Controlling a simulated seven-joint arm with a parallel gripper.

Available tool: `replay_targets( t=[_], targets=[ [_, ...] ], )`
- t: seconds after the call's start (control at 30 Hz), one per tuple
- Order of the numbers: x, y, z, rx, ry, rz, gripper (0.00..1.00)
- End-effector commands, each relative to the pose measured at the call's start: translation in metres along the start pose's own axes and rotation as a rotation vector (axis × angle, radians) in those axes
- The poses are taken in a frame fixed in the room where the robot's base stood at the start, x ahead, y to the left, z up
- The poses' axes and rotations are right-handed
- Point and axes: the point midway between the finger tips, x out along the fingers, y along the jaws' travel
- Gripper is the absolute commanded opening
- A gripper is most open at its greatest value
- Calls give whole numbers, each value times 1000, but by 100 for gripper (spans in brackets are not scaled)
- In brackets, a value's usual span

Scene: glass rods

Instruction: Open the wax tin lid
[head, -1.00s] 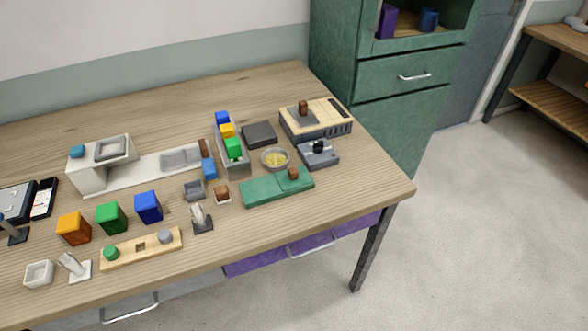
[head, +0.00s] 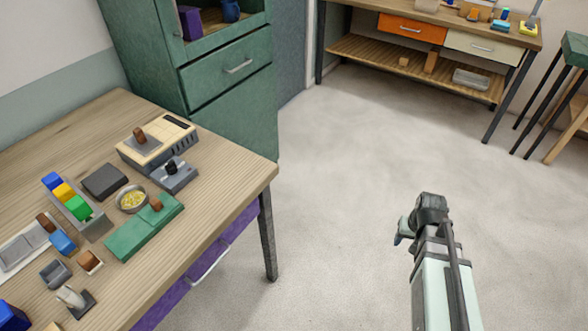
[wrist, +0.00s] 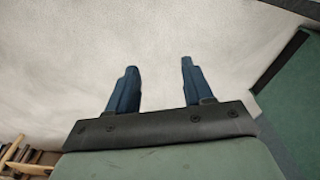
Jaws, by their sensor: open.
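No object is plainly marked as the wax tin, and I cannot tell which one it is. On the table in the head view lie a flat green box (head: 130,236) with a brown knob (head: 156,204), and a beige-topped box (head: 152,150) with a brown knob on a grey plate. A round metal dish (head: 131,199) with yellow contents stands beside the green box. My gripper (head: 400,234) is over the floor, right of the table and apart from everything on it. In the wrist view its two blue fingers (wrist: 158,85) are spread, with nothing between them.
A grey device (head: 174,177) and a dark block (head: 104,180) stand near the dish. A rack of coloured blocks (head: 92,224) is to the left. A green cabinet (head: 225,110) stands behind the table (head: 215,165). Open floor (head: 350,190) lies to the right; another bench (head: 415,70) stands farther back.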

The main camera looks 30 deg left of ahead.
Motion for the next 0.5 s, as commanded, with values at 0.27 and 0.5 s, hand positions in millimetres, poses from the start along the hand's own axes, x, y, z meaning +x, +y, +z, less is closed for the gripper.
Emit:
replay_targets(
  t=[0.27,0.5],
  targets=[
    [-50,-104,-39,-197,61,-25,51],
    [-90,-197,-49,-359,100,-52,51]
  ],
)
